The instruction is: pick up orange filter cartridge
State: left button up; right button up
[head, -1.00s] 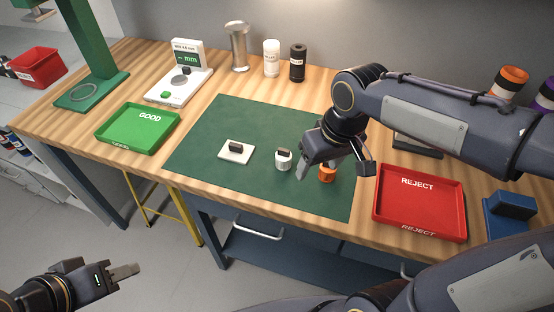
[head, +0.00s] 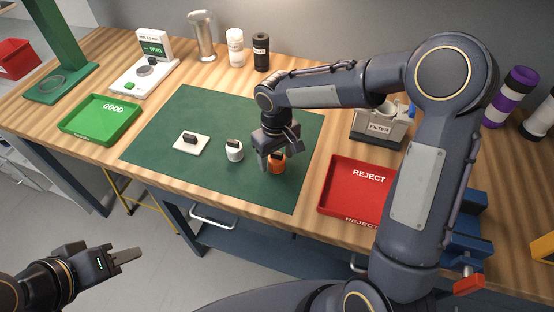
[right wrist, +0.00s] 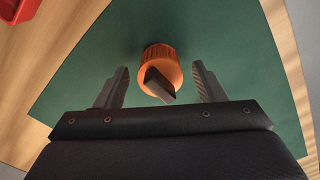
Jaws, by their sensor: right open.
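The orange filter cartridge (head: 277,164) stands on the green mat (head: 190,108), near the mat's right front part. In the right wrist view the orange filter cartridge (right wrist: 160,66) has a dark flat tab on its top and sits between the two fingers. My right gripper (head: 272,160) is open over it; in the right wrist view my right gripper (right wrist: 160,88) shows a gap on both sides of the cartridge. My left gripper (head: 128,256) is at the lower left, off the table and far from the cartridge; its finger gap is not clear.
A white cartridge (head: 234,152) stands just left of the orange one, and a white square piece (head: 191,143) lies farther left. A green GOOD tray (head: 100,120) is at the left. A red REJECT tray (head: 345,192) and a grey FILTER holder (head: 378,128) are at the right.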

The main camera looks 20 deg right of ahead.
jog(key=shift+f, duration=0.5)
jog(key=c, duration=1.1)
jog(key=shift+o, duration=0.2)
